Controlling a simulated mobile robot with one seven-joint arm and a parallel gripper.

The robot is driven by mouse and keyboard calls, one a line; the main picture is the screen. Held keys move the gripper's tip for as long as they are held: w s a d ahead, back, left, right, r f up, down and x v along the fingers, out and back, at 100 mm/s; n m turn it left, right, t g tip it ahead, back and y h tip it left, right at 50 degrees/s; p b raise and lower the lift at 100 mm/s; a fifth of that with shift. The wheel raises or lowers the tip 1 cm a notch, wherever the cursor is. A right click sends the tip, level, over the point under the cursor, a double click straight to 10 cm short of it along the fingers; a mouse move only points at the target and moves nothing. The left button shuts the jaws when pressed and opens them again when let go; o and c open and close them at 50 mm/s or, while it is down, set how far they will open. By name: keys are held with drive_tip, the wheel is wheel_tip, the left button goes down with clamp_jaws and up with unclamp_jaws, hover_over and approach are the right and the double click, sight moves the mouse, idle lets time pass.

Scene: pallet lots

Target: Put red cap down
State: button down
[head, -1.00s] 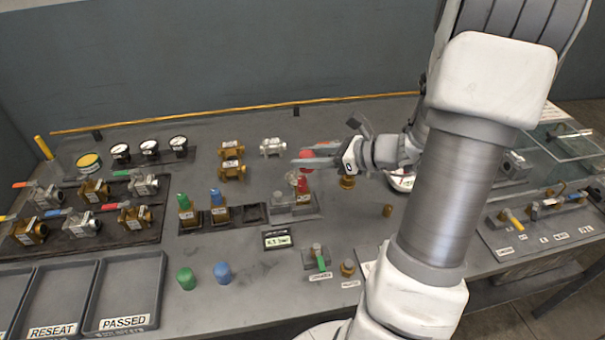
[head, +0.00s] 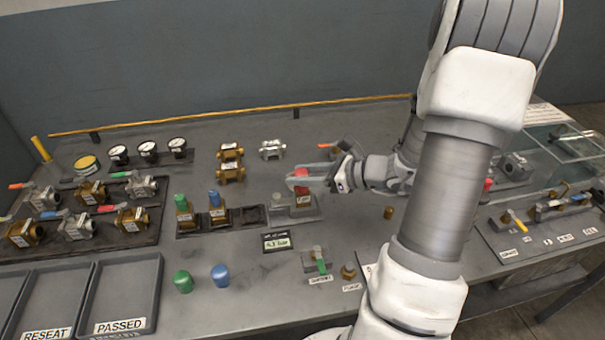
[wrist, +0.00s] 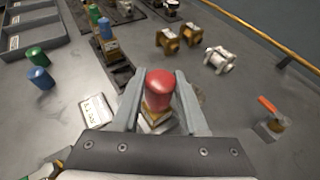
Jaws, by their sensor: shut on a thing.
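My gripper (head: 306,181) is shut on the red cap (wrist: 159,86), which sits upright between the two fingers in the wrist view. In the head view the cap's red top (head: 302,172) shows just above the fingers. Directly below the cap is a brass valve (head: 302,208) on a small grey test stand (head: 281,215). In the wrist view the cap hides most of this valve, and I cannot tell whether the cap touches it.
A green cap (head: 183,281) and a blue cap (head: 221,275) stand on the bench left of a small display (head: 276,241). Green- and blue-topped valves stand in a dark rack (head: 249,215) left of the stand. Bench behind the rack has brass fittings (head: 231,163).

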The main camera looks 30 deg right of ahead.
drive_tip(key=shift+f, duration=0.3)
drive_tip(key=shift+c, duration=2.2)
unclamp_jaws()
drive_tip(key=shift+r, duration=0.2)
drive_tip(key=shift+r, duration=0.25)
drive_tip(key=p+v, duration=0.2)
drive_tip(key=v, duration=1)
drive_tip(key=shift+r, duration=0.2)
drive_tip(key=shift+s+d, duration=0.1)
drive_tip(key=shift+s, duration=0.05)
